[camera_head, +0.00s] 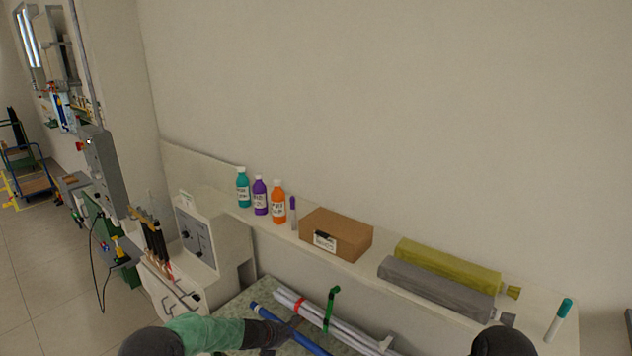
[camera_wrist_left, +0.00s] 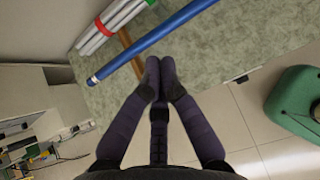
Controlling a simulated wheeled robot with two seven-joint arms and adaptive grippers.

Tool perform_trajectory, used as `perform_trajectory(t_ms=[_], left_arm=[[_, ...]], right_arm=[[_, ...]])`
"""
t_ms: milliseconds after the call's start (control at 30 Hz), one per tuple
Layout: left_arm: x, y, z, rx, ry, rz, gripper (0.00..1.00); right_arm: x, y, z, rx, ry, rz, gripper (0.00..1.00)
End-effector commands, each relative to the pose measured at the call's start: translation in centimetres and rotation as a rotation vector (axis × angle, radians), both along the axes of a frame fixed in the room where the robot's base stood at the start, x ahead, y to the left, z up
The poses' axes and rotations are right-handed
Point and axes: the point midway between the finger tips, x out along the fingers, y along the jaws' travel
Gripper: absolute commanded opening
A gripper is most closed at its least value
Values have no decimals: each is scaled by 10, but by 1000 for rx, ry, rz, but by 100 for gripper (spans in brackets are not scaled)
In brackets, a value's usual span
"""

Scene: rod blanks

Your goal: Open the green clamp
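The green clamp (camera_head: 331,306) sits around a bundle of white and grey rods (camera_head: 345,329) on the table, with its lever standing upright. My right gripper is out of view.
A red band (camera_head: 298,304) circles the bundle's left end; it also shows in the wrist view (camera_wrist_left: 103,27). The speckled green tabletop (camera_wrist_left: 215,55) is clear beside the blue rod. Bottles, a cardboard box (camera_head: 336,234) and wrapped packages (camera_head: 437,287) stand on the ledge behind.

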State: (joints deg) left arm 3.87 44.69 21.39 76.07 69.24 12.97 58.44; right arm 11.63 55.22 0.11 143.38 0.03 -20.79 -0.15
Motion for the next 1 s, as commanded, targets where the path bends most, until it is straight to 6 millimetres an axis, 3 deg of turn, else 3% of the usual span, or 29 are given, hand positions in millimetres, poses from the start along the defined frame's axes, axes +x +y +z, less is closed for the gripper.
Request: perform_trajectory(t_ms=[267,367,500,700,1000], left_arm=[[-48,8,-78,168,21,-168,0],[-75,12,-118,255,29,-273,0],[-128,20,-184,400,29,-486,0],[-205,29,-263,569,-6,-827,0],[-316,30,-352,712,-156,-1357,0]], right_arm=[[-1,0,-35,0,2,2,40],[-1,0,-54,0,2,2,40],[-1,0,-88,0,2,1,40],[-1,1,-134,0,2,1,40],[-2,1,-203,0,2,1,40]])
